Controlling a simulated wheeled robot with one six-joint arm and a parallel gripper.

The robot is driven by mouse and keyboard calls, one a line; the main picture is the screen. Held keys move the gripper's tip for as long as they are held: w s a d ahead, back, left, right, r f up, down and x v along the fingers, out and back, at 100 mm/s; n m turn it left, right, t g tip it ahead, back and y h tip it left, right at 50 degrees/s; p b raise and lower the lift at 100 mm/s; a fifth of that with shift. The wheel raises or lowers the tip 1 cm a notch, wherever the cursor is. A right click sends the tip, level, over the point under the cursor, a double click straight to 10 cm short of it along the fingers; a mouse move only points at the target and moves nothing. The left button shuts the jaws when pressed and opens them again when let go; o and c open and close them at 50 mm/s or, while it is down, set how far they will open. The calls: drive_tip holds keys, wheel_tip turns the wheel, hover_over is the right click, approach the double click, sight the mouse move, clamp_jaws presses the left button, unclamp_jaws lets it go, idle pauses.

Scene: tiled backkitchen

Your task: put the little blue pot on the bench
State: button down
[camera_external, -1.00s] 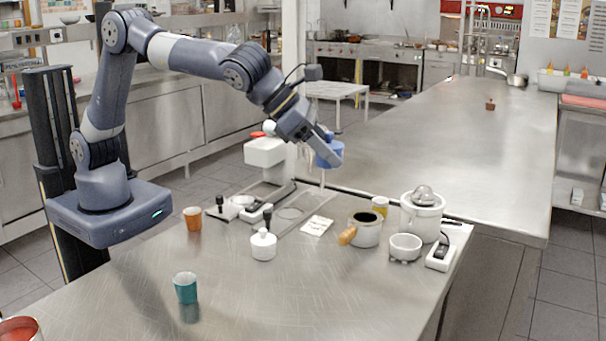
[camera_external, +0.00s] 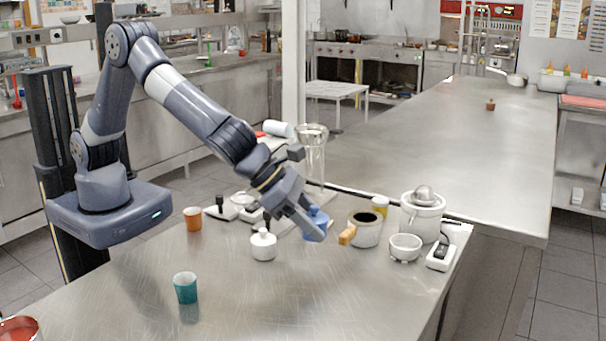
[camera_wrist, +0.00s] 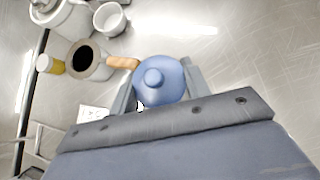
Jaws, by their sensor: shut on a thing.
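The little blue pot (camera_external: 317,216) has a round lid with a knob, seen from above in the wrist view (camera_wrist: 172,88). My gripper (camera_external: 306,226) is shut on the blue pot, with a finger on either side of it in the wrist view (camera_wrist: 158,76). The pot is low over the steel bench (camera_external: 330,295), partly hidden by my fingers in the outside view. I cannot tell whether its base touches the bench.
A wooden-handled pot (camera_external: 366,231) is close right of the blue pot. A white lidded jar (camera_external: 263,246) is to its left. A white bowl (camera_external: 405,247) and juicer (camera_external: 423,217) stand further right. A teal cup (camera_external: 185,289) is at front left. The front middle is clear.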

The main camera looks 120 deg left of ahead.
wheel_tip(320, 180, down, 8)
drive_tip(key=shift+f+b, duration=0.1)
drive_tip(key=shift+b, duration=0.45)
drive_tip(key=shift+f, duration=0.1)
drive_tip(key=c, duration=0.7)
unclamp_jaws()
drive_tip(key=shift+r, duration=0.25)
drive_tip(key=v, duration=1.1)
drive_tip(key=shift+s+d+r+b, duration=0.15)
drive_tip(key=shift+s+r+b, duration=0.1)
drive_tip(key=shift+s+b, duration=0.1)
